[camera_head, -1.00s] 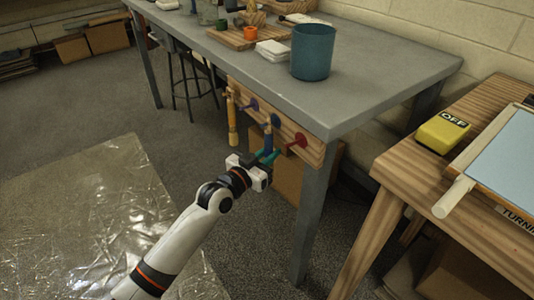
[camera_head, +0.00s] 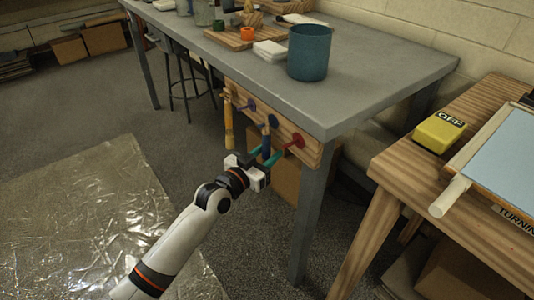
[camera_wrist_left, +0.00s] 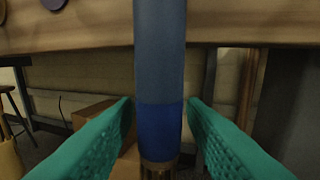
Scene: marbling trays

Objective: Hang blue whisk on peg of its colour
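The blue whisk (camera_head: 266,139) is upright in front of the wooden peg board (camera_head: 310,154), just below and left of the blue peg (camera_head: 273,121). It appears to hang from that peg, but the contact is too small to be sure. My left gripper (camera_head: 264,156) is around the whisk's lower part with its teal fingers apart. In the left wrist view the blue handle (camera_wrist_left: 160,70) runs down between the fingers (camera_wrist_left: 160,118), with a narrow gap on each side. The whisk's top is out of that view. My right gripper is not in view.
A yellow whisk (camera_head: 229,128) hangs at the board's left end. A purple peg (camera_head: 250,105) and a red peg (camera_head: 297,141) flank the blue one. The board is on the side of the grey table (camera_head: 370,95). A wooden table (camera_head: 400,175) stands at right.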

